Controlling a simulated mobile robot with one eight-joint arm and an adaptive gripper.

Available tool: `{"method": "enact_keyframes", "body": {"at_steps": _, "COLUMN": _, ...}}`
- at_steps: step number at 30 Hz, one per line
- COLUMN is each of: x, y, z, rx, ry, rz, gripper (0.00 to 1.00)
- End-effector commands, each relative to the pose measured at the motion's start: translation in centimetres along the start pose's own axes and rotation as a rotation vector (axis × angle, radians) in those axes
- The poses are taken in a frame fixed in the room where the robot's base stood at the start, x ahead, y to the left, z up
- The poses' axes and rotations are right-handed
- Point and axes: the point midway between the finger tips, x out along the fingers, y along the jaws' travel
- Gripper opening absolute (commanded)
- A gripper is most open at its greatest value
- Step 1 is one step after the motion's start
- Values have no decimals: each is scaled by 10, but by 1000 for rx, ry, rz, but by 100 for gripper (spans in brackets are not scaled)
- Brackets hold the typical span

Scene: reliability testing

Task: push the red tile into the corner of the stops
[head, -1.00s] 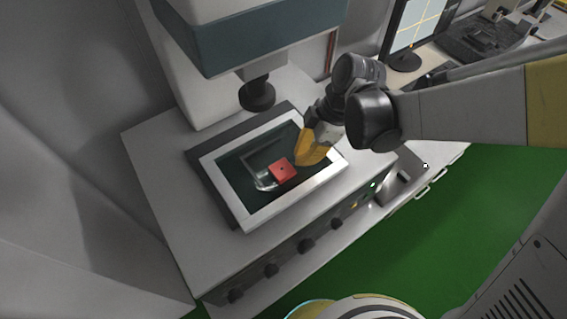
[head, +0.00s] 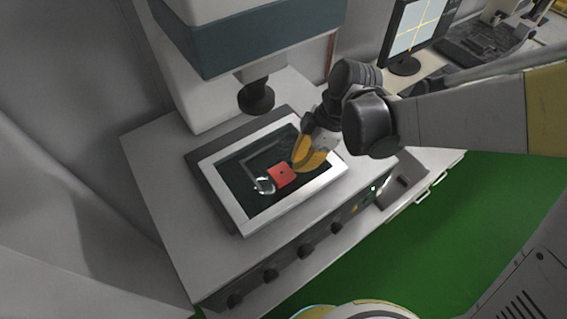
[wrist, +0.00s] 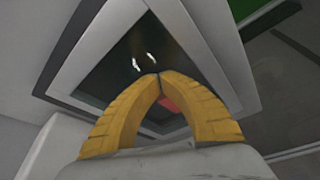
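The red tile (head: 282,175) lies flat on the dark glass stage, with a small dark dot near its middle. The stops (head: 252,172) show as a pale, thin angled edge left of the tile, with a bright glint near the lower end. Whether the tile touches them I cannot tell. My gripper (head: 296,165) has yellow fingers low over the stage, right beside the tile's right side; contact is unclear. In the wrist view the gripper (wrist: 158,74) has its fingertips together, and a sliver of the red tile (wrist: 169,104) shows between the fingers.
A light metal frame (head: 240,216) surrounds the dark stage. A microscope-like column with a black lens (head: 256,97) hangs behind it. Black knobs (head: 270,275) line the bench's front. A monitor (head: 415,27) stands at the back right.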

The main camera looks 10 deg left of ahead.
Motion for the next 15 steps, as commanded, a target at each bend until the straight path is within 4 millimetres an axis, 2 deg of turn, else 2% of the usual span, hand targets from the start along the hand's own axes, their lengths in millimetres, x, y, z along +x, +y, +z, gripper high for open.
{"method": "enact_keyframes", "body": {"at_steps": 15, "x": 6, "y": -9, "z": -15, "rx": -1, "ry": 0, "rz": 0, "gripper": 0}}
